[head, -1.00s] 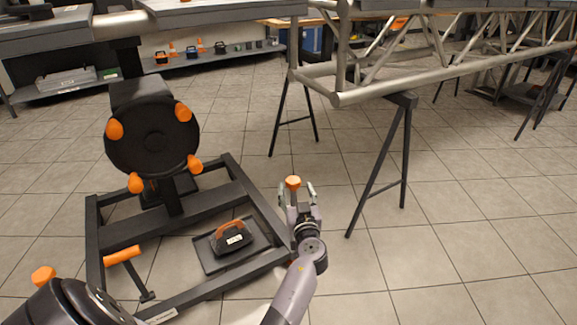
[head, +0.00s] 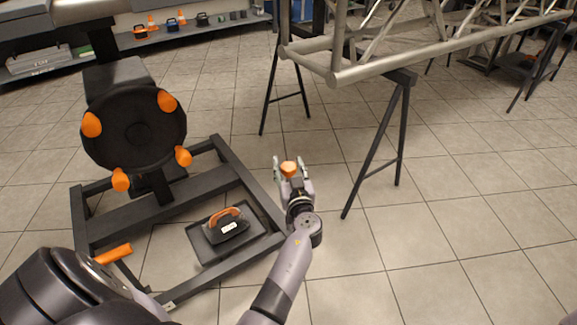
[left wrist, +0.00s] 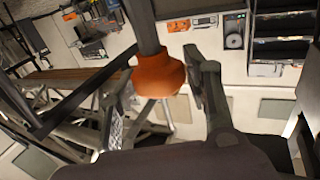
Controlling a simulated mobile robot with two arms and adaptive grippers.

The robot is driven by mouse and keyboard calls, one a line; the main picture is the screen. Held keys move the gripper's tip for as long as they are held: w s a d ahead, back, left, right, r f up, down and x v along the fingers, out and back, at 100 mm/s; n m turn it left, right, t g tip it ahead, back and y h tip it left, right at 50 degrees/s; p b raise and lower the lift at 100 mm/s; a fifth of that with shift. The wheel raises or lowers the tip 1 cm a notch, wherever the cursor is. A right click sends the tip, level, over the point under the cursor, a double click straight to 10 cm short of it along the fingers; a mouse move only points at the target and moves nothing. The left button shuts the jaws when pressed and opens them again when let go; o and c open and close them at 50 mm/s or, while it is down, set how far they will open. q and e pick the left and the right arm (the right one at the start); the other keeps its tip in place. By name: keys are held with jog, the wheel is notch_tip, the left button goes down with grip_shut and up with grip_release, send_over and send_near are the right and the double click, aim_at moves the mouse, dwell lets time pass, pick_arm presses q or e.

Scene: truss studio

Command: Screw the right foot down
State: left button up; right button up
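My left gripper (head: 291,166) has one finger on either side of the knob, with a gap visible between finger and knob. In the left wrist view the orange knob (left wrist: 157,75) sits at the end of a grey post. One finger (left wrist: 208,85) stands beside it, apparently apart from it. My right gripper is not in view.
A black disc (head: 135,130) with several orange knobs rises on the stand. A tray (head: 205,247) with an orange-handled black item (head: 228,227) lies inside the frame. A truss (head: 400,65) on trestles (head: 382,150) stands right. Floor at lower right is clear.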

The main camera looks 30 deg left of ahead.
pick_arm(q)
jog(key=c, duration=0.8)
jog(key=shift+o, duration=0.2)
